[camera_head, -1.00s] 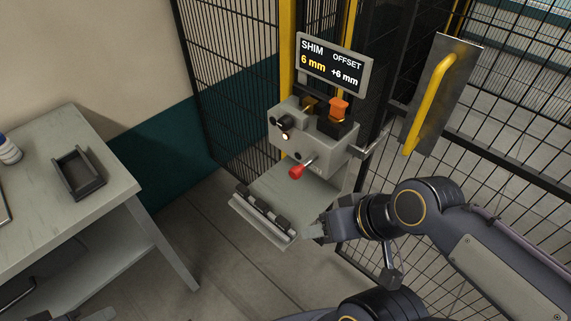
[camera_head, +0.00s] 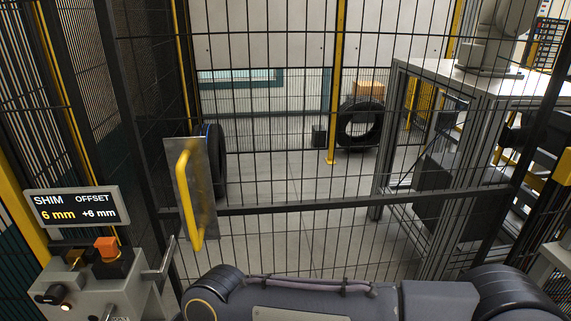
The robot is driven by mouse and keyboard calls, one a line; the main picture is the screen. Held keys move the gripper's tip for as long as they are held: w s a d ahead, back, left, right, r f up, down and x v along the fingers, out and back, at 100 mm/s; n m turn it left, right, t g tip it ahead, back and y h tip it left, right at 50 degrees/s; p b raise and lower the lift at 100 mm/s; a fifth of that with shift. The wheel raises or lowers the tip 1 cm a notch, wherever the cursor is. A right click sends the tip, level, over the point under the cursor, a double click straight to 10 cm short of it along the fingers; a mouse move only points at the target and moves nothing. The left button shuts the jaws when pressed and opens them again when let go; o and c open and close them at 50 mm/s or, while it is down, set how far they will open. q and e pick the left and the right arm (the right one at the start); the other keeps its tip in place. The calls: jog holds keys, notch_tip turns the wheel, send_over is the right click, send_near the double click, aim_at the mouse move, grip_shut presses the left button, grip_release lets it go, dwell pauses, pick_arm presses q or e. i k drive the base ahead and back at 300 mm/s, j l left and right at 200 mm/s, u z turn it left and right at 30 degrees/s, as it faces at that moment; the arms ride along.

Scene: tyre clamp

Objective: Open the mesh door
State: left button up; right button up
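The mesh door (camera_head: 300,212) stands in front of me, a black wire grid in a dark frame, and it looks shut. Its yellow handle (camera_head: 185,200) is upright on a metal plate (camera_head: 205,190) at the door's left side. One of my dark arms crosses the bottom of the view, below and right of the handle. Neither gripper shows, and nothing of mine touches the visible part of the handle.
A grey control box (camera_head: 90,290) with an orange switch (camera_head: 106,246) and a display (camera_head: 78,207) reading SHIM 6 mm stands at lower left. Behind the mesh are tyres (camera_head: 360,124), a cardboard box (camera_head: 369,90) and a workbench (camera_head: 440,85).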

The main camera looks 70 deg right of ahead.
aim_at(187, 158)
jog(key=z, duration=2.9)
